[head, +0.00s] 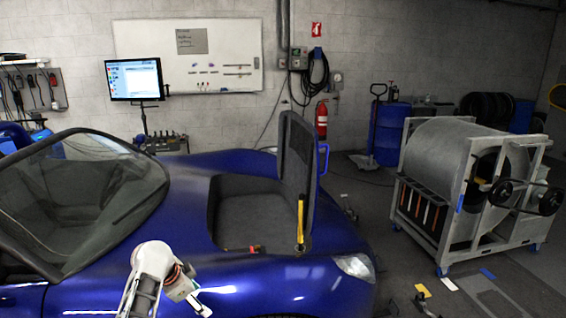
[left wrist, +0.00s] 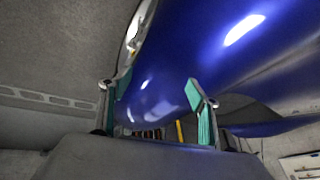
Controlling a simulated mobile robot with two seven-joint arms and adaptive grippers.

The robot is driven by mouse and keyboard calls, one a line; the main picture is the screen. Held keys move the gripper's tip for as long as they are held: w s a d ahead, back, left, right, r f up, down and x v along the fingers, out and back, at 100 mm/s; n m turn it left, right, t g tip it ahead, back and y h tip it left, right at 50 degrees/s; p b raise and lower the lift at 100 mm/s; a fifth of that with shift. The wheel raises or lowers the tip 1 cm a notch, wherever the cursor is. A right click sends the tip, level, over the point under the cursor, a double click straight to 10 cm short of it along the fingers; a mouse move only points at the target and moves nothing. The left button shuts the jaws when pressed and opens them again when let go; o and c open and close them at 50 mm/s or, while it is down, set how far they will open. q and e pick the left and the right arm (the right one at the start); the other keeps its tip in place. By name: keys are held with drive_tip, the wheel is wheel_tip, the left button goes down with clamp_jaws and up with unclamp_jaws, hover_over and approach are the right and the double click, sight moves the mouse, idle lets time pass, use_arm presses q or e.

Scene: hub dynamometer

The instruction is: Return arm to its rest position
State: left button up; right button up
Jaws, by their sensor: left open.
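My left arm (head: 148,270) rises from the bottom of the head view in front of the blue car's side. Its left gripper (head: 193,298) hangs close to the blue bodywork; I cannot tell whether it touches. In the left wrist view the left gripper (left wrist: 153,108) is open, its two teal-padded fingers apart with nothing held between them. The blue car (head: 240,285) fills much of the upper right there. My right gripper is in neither view.
The car's open compartment (head: 250,215) has its lid (head: 296,170) raised, with a yellow strut (head: 300,218) beside it. A wheeled drum rig (head: 440,160) stands at the right. Grey floor (head: 385,275) lies between, with small items on it.

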use_arm(q)
drive_tip(key=s+a+f+n+t+y, duration=0.1)
drive_tip(key=s+a+f+n, duration=0.1)
drive_tip(key=s+f, duration=0.6)
drive_tip(key=s+a+f+n+t+y, duration=0.1)
drive_tip(key=s+a+f+n+t, duration=0.15)
drive_tip(key=s+f, duration=0.6)
drive_tip(key=s+d+r+n+t+h, duration=0.1)
drive_tip(key=s+d, duration=0.4)
drive_tip(key=s, duration=0.5)
drive_tip(key=s+d+r+n+t, duration=0.1)
drive_tip(key=s+d, duration=0.3)
drive_tip(key=s, duration=0.6)
drive_tip(key=shift+s+d+r+t+h+b, duration=0.3)
drive_tip(key=shift+s+d+t+h+b, duration=0.05)
drive_tip(key=shift+s+d+h+b, duration=0.1)
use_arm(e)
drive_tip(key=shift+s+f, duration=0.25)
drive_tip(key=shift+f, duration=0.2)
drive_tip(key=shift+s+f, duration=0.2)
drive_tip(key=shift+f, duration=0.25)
use_arm(q)
drive_tip(key=shift+n, duration=0.25)
